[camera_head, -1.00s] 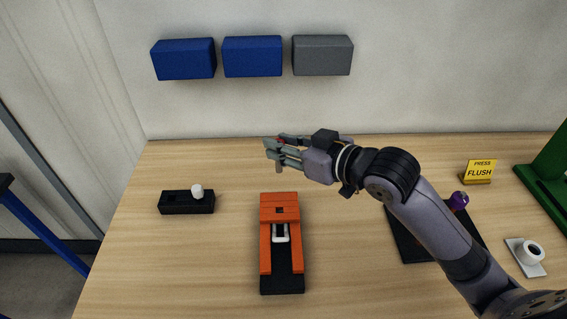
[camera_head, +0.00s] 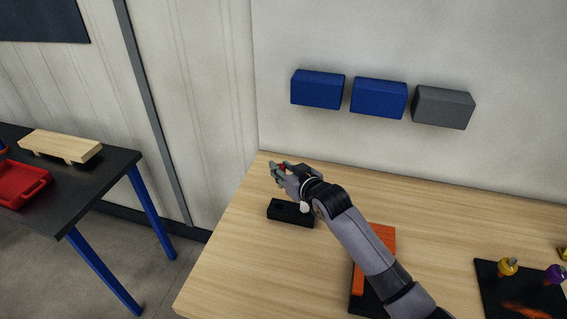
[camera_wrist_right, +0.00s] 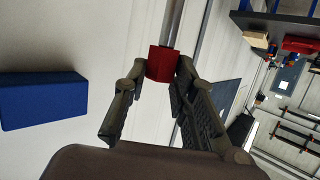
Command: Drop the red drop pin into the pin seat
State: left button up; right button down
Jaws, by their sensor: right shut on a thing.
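My right gripper (camera_head: 276,172) is shut on the red drop pin (camera_head: 281,167). In the right wrist view the pin's red block (camera_wrist_right: 160,64) sits between the two fingers, with a grey metal shaft (camera_wrist_right: 173,22) extending from it. In the head view the gripper is over the back left of the wooden table, just behind a small black block (camera_head: 285,214) with a white knob (camera_head: 304,208). An orange fixture (camera_head: 383,236) stands to the right, partly hidden by my arm. I cannot tell which one is the pin seat. My left gripper is not in view.
Two blue boxes (camera_head: 318,89) (camera_head: 379,97) and a grey box (camera_head: 443,107) are on the back wall. A black tray (camera_head: 490,290) with yellow and purple knobs is at the right. A dark table (camera_head: 100,180) with a red tray (camera_head: 22,186) stands at the left.

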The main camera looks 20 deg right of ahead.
jog(key=shift+w+a+f, duration=0.1)
jog(key=shift+w+a, duration=0.05)
jog(key=shift+a, duration=0.05)
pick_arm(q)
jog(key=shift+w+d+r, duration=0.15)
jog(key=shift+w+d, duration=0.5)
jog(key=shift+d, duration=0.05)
pick_arm(e)
jog(key=shift+d, duration=0.15)
jog(key=shift+p, duration=0.35)
jog(key=shift+f+b, duration=0.5)
jog(key=shift+f, duration=0.1)
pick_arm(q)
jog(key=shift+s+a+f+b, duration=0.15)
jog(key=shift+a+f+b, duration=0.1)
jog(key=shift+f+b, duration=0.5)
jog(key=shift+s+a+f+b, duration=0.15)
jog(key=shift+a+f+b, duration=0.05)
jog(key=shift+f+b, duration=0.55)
pick_arm(e)
jog(key=shift+f, duration=2.35)
pick_arm(q)
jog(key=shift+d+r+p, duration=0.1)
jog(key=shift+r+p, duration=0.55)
jog(key=shift+p, duration=0.2)
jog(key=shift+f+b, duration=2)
pick_arm(e)
jog(key=shift+f, duration=3.1)
